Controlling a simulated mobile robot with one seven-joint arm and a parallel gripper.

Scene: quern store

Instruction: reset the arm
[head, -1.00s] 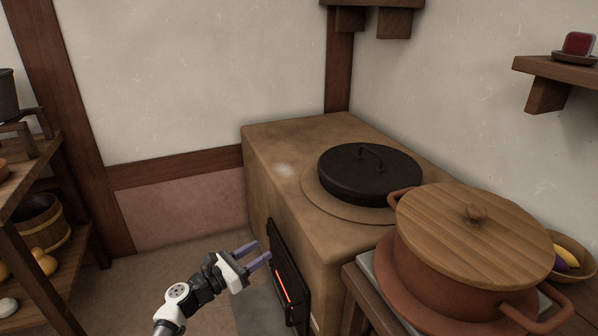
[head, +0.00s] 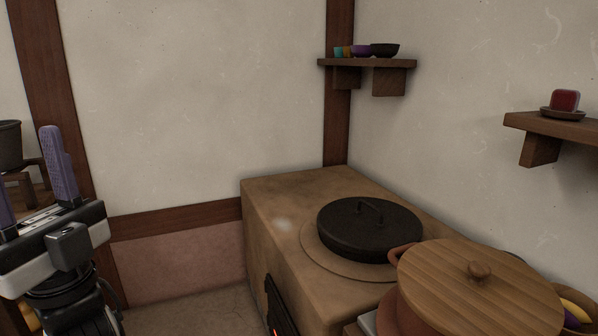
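My gripper (head: 30,192) is at the left edge of the head view, raised close to the camera with its two purple fingers pointing up. The fingers stand wide apart with nothing between them, so it is open and empty. The outer finger is partly cut off by the picture edge. It touches nothing that I can see.
A clay stove (head: 270,211) with a black lid (head: 368,232) stands in the corner. A pot with a wooden lid (head: 478,286) is at the front right. Wall shelves hold small bowls (head: 384,50) and a red block on a dish (head: 564,101). The wall's middle is clear.

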